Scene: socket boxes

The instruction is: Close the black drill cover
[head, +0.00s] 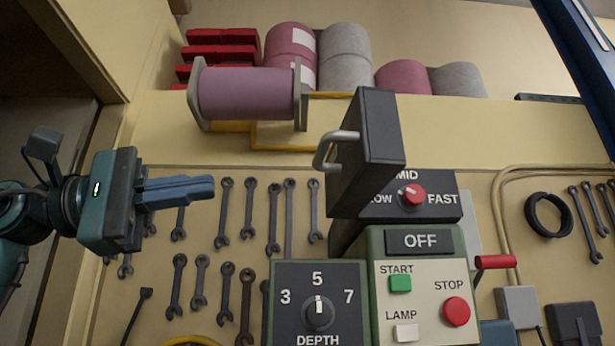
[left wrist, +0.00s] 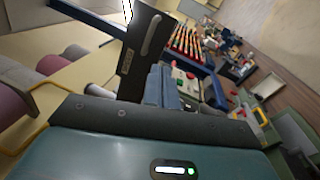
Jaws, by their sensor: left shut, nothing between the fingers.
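The black drill cover (head: 380,140) stands raised and tilted above the control panels in the head view, with a grey handle (head: 335,149) on its left side. In the left wrist view a black panel (left wrist: 142,48) that looks like the cover stands just beyond the fingers. My left gripper (head: 212,187) is left of the cover, apart from it, with its fingers shut and pointing right toward it. The fingers (left wrist: 163,88) also show in the left wrist view with nothing between them. My right gripper is not in view.
Below the cover are a green control box (head: 420,240) with start, stop and lamp buttons and a black depth dial panel (head: 316,290). Several wrenches (head: 226,210) hang on the wall behind. Spools (head: 250,94) sit on the shelf above. A dark blue beam (head: 578,55) crosses the upper right.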

